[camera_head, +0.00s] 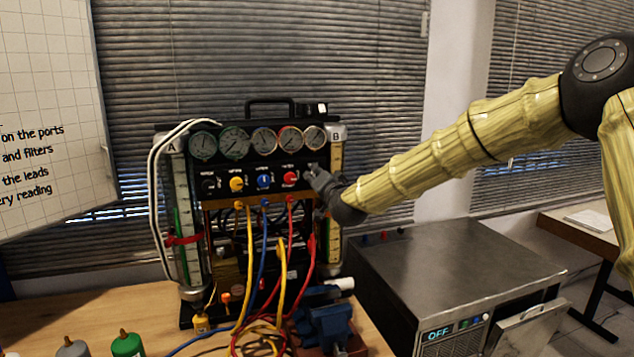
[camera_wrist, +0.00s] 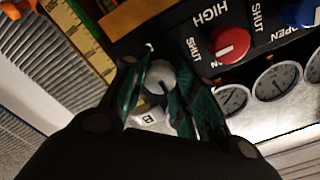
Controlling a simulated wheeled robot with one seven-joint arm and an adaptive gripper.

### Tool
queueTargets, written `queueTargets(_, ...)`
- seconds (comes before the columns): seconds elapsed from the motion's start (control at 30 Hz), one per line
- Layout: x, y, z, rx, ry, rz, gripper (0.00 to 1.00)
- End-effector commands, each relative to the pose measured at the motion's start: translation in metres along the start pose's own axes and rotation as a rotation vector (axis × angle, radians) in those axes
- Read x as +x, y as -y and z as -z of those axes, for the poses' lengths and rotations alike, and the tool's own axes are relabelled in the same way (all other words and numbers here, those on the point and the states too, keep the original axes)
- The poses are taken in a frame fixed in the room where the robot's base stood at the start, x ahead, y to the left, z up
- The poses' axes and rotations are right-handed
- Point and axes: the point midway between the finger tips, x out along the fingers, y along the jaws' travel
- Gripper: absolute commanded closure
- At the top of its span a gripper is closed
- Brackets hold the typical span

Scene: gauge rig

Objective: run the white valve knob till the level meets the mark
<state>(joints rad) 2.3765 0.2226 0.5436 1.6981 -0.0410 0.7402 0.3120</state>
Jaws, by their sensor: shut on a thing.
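The rig is a black panel with gauges and knobs between two upright level tubes. My gripper (camera_head: 314,174) reaches in from the right to the panel's right end. In the wrist view my gripper (camera_wrist: 161,88) is shut on the white valve knob (camera_wrist: 160,74), with a dark green finger on each side. In the head view the gripper hides this knob. Tube A (camera_head: 181,205) stands at the left, with green in it and a red clip (camera_head: 183,240) across it. Tube B (camera_head: 336,165) stands at the right, partly behind my gripper; I cannot make out its level or mark.
A red knob (camera_head: 290,177), a blue knob (camera_head: 264,181) and a yellow knob (camera_head: 237,184) sit left of my gripper, below several gauges (camera_head: 263,139). Coloured leads (camera_head: 250,260) hang in front. A metal box (camera_head: 450,275) stands at the right.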

Motion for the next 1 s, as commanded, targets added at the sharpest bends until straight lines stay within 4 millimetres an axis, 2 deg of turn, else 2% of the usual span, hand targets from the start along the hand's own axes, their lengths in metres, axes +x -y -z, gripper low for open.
queueTargets(0.57,-0.0002,-0.0008,-0.0007,-0.030,0.001,-0.001,0.95)
queueTargets(0.6,-0.0002,-0.0009,-0.0007,-0.030,0.001,-0.001,0.64)
queueTargets(0.7,-0.0002,-0.0008,-0.0006,-0.029,0.001,-0.001,0.49)
queueTargets(1.0,-0.0006,-0.0002,-0.0003,-0.029,0.001,0.000,0.49)
